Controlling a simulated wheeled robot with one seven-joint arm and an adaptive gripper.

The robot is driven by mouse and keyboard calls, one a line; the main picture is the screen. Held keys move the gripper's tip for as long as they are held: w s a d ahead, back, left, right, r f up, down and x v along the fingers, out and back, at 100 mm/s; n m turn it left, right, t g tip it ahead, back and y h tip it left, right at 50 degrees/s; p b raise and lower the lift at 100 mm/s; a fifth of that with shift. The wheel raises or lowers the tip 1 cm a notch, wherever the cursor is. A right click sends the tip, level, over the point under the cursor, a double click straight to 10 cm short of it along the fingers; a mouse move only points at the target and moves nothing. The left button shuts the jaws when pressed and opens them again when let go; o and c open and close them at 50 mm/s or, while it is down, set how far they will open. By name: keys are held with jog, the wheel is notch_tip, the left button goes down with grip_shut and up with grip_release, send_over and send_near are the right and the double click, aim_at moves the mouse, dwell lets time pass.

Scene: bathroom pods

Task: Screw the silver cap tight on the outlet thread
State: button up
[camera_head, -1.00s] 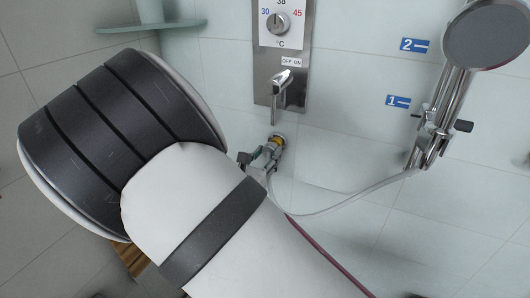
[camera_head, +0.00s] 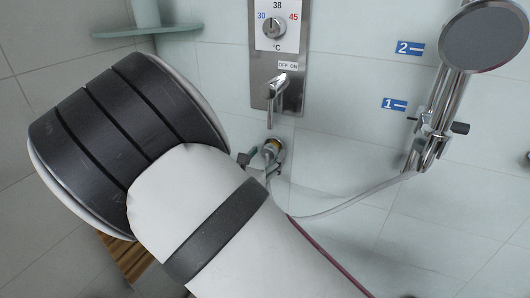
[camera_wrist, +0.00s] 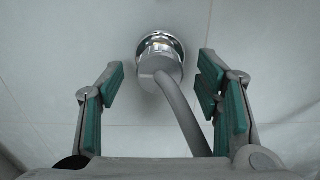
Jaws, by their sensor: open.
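The silver cap (camera_wrist: 160,60) sits at the wall outlet, with a grey hose (camera_wrist: 182,110) running down from it in the wrist view. My gripper (camera_wrist: 161,74) is open, with one green-padded finger on each side of the cap and visible gaps between. In the head view the fingers (camera_head: 254,160) are small and partly hidden by my arm. The thread is not clearly visible, so I cannot tell how tightly the cap sits.
A mixer panel (camera_head: 276,80) with a lever (camera_head: 278,88) is on the wall just above the outlet. A shower head (camera_head: 484,36) hangs on a rail at the right, and a pale hose (camera_head: 345,207) loops toward the outlet. A glass shelf (camera_head: 150,32) is upper left.

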jog(key=v, duration=1.2)
jog(key=shift+r, duration=0.1)
